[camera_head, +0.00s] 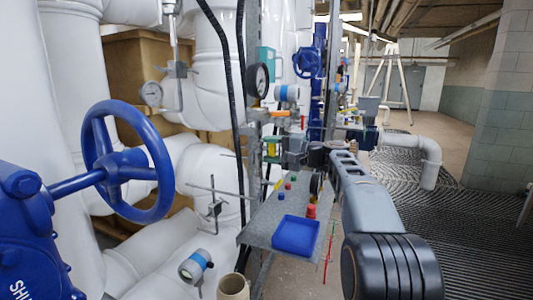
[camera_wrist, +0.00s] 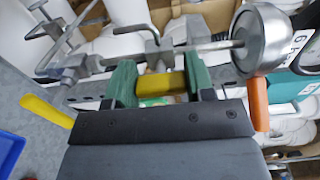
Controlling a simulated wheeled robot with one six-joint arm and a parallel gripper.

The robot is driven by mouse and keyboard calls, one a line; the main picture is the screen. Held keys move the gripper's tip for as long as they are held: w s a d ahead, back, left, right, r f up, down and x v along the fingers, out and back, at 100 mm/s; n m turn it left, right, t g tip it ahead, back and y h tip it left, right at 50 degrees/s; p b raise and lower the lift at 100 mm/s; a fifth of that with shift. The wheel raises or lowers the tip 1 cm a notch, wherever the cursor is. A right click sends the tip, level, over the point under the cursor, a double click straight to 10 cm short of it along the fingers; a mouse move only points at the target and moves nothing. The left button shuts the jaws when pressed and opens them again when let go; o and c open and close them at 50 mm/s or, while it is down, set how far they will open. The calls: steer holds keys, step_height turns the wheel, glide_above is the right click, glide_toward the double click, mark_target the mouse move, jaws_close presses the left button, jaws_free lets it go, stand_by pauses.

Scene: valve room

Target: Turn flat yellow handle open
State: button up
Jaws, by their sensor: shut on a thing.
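In the wrist view, my gripper (camera_wrist: 160,82) has two green fingertips, closed on the sides of a flat yellow handle (camera_wrist: 164,82). The handle's middle shows between the fingers; its ends are hidden by the fingers and the dark gripper body. It lies just in front of a grey metal valve and rod (camera_wrist: 155,57). In the head view, my arm reaches forward to the pipework; the handle in the jaws is too small and covered there to make out clearly.
A second yellow lever (camera_wrist: 46,116) and an orange handle (camera_wrist: 260,102) flank the gripper. A grey shelf (camera_head: 262,222) with a blue tray (camera_head: 296,236) stands below. A large blue handwheel (camera_head: 127,160) is at left.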

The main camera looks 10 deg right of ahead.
steer(key=shift+d+f, duration=0.1)
stand_by(0.3)
steer(key=o, duration=0.7)
steer(key=shift+d, duration=0.15)
steer(key=shift+o, duration=1.1)
steer(key=p+v, duration=0.1)
steer(key=v, duration=1.2)
steer(key=shift+s+d, duration=0.2)
steer(key=shift+s, duration=0.1)
